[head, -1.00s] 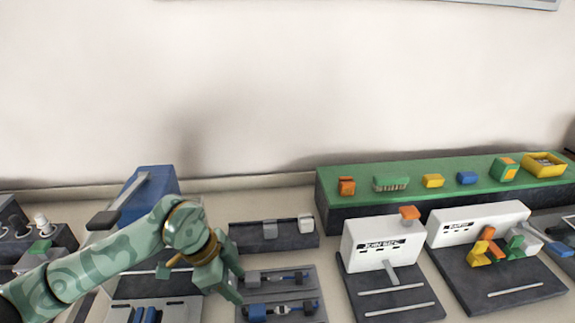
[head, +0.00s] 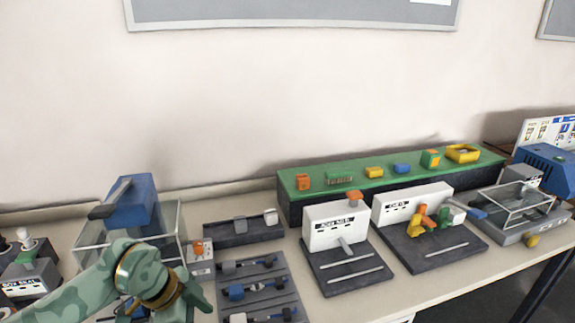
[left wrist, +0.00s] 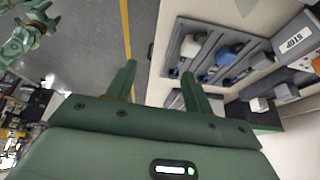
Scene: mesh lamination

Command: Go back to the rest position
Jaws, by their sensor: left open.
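My left arm comes in from the lower left in the head view. My left gripper (head: 190,304) is at the bottom edge, in front of the grey rack of blue-handled tools, partly cut off by the picture's edge. In the left wrist view my left gripper (left wrist: 158,82) has its two green fingers apart, with nothing between them. It hangs by the table edge, with floor on one side and the tool rack on the other. A green jointed part, seemingly my right arm (left wrist: 30,32), shows small in the upper left corner; its jaws are unclear.
The grey tool rack (head: 223,286) is close to my left gripper. A clear box with a blue press (head: 130,205) stands behind my arm. White stations (head: 335,227) and a long green-topped block (head: 345,187) line the table. The front right table edge (head: 455,277) is bare.

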